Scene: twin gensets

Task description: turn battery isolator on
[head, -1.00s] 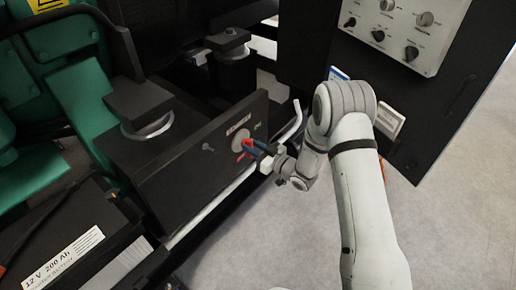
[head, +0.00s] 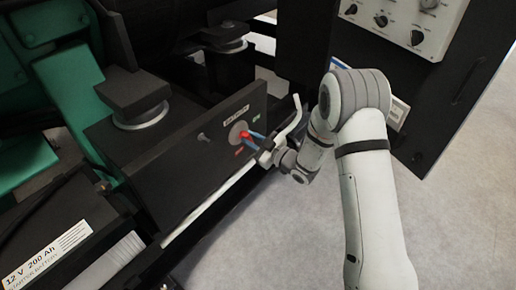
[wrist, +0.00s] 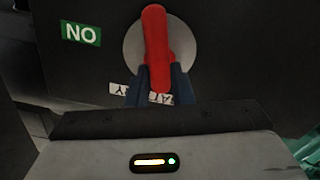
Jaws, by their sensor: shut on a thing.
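The battery isolator has a red handle (wrist: 155,45) on a pale round disc (wrist: 130,47), mounted on a dark box. In the wrist view the handle stands nearly upright. A green label (wrist: 81,34) reading ON appears upside down to its left. My gripper (wrist: 157,88) is shut on the handle, one blue finger on each side of its lower part. The fingers partly hide a white label. In the head view the red handle (head: 245,134) is small and partly covered by my gripper (head: 257,141). A red mark (head: 239,152) sits below the disc.
A bent pale bar (head: 289,120) stands close to my gripper and wrist. A dark cabinet with a knob panel (head: 400,22) is at the upper right. A battery (head: 50,255) lies at the lower left. Grey floor at the right is open.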

